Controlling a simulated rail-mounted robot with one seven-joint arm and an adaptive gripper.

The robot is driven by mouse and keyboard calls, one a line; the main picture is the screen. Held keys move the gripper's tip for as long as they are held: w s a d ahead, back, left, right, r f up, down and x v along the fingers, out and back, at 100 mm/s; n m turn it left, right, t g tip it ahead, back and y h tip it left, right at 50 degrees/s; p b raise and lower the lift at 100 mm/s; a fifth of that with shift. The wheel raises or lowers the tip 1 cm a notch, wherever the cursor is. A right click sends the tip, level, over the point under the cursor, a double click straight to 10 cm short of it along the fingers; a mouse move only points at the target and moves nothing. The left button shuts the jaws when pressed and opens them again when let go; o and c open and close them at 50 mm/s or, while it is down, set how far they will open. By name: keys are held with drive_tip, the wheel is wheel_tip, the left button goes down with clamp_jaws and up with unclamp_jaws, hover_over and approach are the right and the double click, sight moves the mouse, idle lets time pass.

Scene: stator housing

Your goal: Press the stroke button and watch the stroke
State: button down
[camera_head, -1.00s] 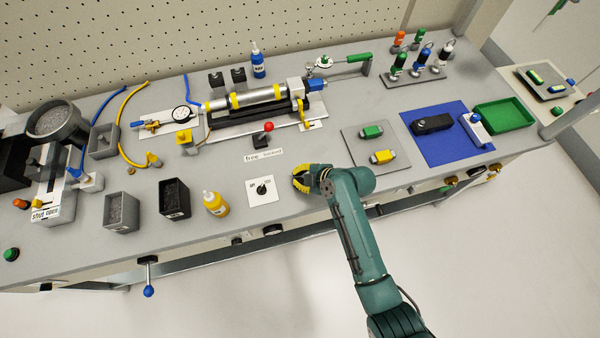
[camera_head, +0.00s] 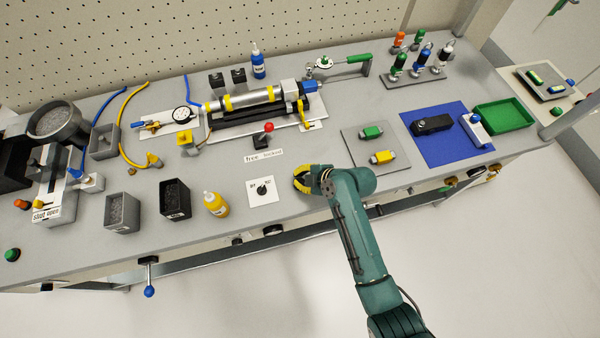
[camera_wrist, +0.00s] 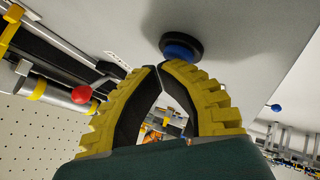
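A blue button (camera_wrist: 180,50) in a black round base sits on the grey bench top in the wrist view. In the head view my gripper hides it. My gripper (camera_wrist: 159,68) has its yellow ridged fingers shut, tips together, close to the button's edge; I cannot tell whether they touch it. In the head view my gripper (camera_head: 301,180) is low over the bench's front part.
A red-knobbed lever (camera_head: 268,128) stands behind my gripper, by a "free / locked" label. A white switch plate (camera_head: 263,190) and a yellow bottle (camera_head: 215,204) are to the left. A grey plate (camera_head: 376,163) with green and yellow parts is to the right.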

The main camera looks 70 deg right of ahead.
drive_tip(key=shift+r+p, duration=2)
drive_tip(key=shift+r, duration=0.85)
